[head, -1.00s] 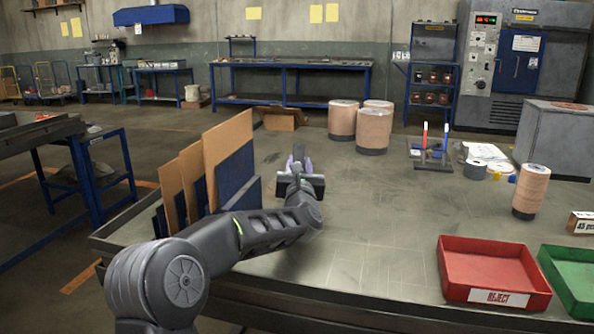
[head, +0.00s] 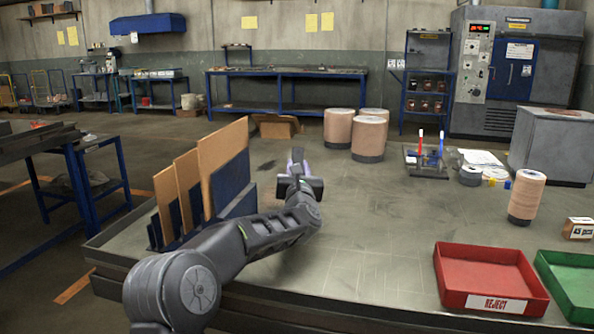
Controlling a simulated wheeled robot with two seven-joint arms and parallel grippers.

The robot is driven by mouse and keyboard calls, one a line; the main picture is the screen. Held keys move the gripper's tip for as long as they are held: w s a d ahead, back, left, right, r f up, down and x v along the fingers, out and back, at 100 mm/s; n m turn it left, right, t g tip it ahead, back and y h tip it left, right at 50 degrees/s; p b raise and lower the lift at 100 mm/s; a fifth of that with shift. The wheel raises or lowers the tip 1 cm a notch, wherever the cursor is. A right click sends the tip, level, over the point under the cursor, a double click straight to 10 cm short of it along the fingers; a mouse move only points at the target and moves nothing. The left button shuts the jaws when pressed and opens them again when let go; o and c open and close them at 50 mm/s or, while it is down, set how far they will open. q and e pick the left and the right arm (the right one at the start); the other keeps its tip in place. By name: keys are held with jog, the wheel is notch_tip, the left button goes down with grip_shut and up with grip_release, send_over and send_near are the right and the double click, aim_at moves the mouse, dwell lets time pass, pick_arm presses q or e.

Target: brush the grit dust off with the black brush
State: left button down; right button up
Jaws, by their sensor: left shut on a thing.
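My left arm reaches over the grey workbench (head: 370,245), and its gripper (head: 298,177) is beyond the wrist near the upright sheets. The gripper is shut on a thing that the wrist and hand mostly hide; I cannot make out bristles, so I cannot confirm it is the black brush. A dark smudge of what looks like grit dust (head: 267,165) lies on the bench just left of the gripper. A fainter dark patch shows near the sheets. My right gripper is not in view.
Upright brown and blue sheets (head: 222,148) stand close left of my left arm. Tan disc stacks (head: 369,138) stand behind. A pen stand (head: 426,163), a tan roll (head: 526,197), a red tray (head: 487,272) and a green tray (head: 570,280) are at the right. The bench middle is clear.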

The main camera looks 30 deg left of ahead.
aim_at(301, 164)
pick_arm(q)
jog(key=shift+w+a, duration=0.3)
jog(key=shift+w, duration=0.5)
jog(key=shift+w+a, duration=0.25)
jog(key=shift+w, duration=0.55)
jog(key=shift+w+a+r+p, duration=0.1)
jog(key=shift+w+a+p, duration=0.15)
jog(key=shift+w, duration=0.35)
jog(key=shift+w+a+p, duration=0.15)
jog(key=shift+w+p, duration=0.2)
jog(key=shift+w, duration=0.25)
jog(key=shift+w+a, duration=0.15)
jog(key=shift+w, duration=0.2)
jog(key=shift+w+a+r+p, duration=0.1)
jog(key=shift+w+a+p, duration=0.1)
jog(key=shift+w+p, duration=0.45)
jog(key=shift+w+a+p, duration=0.2)
jog(key=shift+w+p, duration=0.35)
jog(key=shift+p, duration=0.05)
jog(key=shift+w+a, duration=0.15)
jog(key=shift+w, duration=0.2)
jog(key=shift+f, duration=0.2)
